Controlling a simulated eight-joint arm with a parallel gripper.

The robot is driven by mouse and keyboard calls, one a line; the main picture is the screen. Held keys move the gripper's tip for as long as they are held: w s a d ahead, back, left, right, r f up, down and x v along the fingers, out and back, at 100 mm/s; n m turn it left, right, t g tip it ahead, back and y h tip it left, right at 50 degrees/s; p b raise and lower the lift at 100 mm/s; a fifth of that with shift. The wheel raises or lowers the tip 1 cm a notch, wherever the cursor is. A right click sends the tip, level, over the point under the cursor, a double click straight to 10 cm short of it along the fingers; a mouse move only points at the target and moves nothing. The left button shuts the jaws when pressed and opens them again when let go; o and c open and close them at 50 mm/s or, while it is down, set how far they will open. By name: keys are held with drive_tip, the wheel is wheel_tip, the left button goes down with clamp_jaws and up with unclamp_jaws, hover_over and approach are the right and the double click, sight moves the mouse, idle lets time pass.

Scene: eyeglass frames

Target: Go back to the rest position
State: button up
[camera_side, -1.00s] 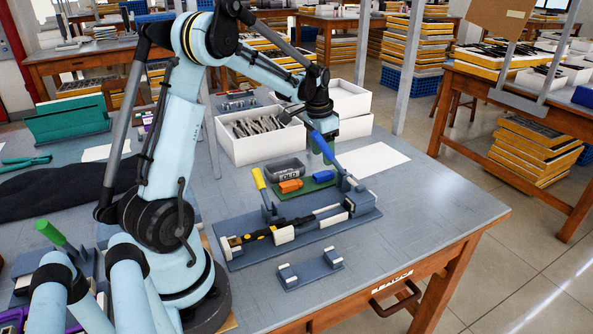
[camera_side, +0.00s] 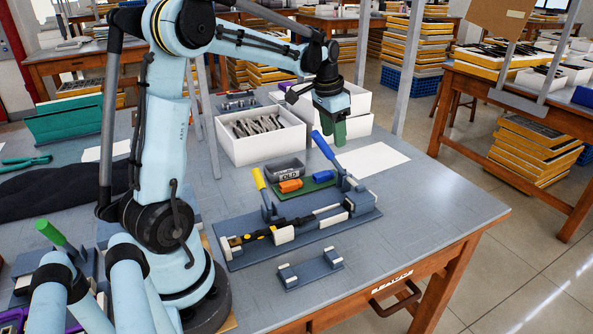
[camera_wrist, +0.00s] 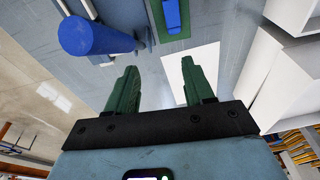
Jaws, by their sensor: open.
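My gripper (camera_side: 335,131) has green fingers and hangs above the table, over the back right of the work fixture, in the side view. In the wrist view its two green fingers (camera_wrist: 158,88) stand apart with nothing between them. The grey fixture (camera_side: 240,259) on the table holds a dark eyeglass part (camera_side: 270,232) with white and yellow clamp pieces. Its blue-handled lever (camera_side: 323,150) stands tilted below and left of my gripper, apart from it. A yellow-handled lever (camera_side: 258,178) stands at its left.
White boxes (camera_side: 262,150) stand behind, one with several metal parts. A small grey bin (camera_side: 286,168), a green mat (camera_side: 318,187) with orange and blue pieces, and white paper (camera_side: 372,160) lie nearby. A small grey bracket (camera_side: 310,272) sits in front. The table's right side is clear.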

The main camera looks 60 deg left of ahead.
drive_tip(key=s+d+t, duration=0.2)
drive_tip(key=s+d, duration=0.4)
drive_tip(key=d, duration=0.4)
drive_tip(key=s+d+t, duration=0.2)
drive_tip(key=s+d, duration=0.4)
drive_tip(key=d, duration=0.3)
drive_tip(key=shift+d+r+t, duration=0.4)
drive_tip(key=shift+o, duration=0.5)
drive_tip(key=shift+s+d+f, duration=0.15)
drive_tip(key=shift+s+f, duration=0.05)
drive_tip(key=shift+s, duration=0.05)
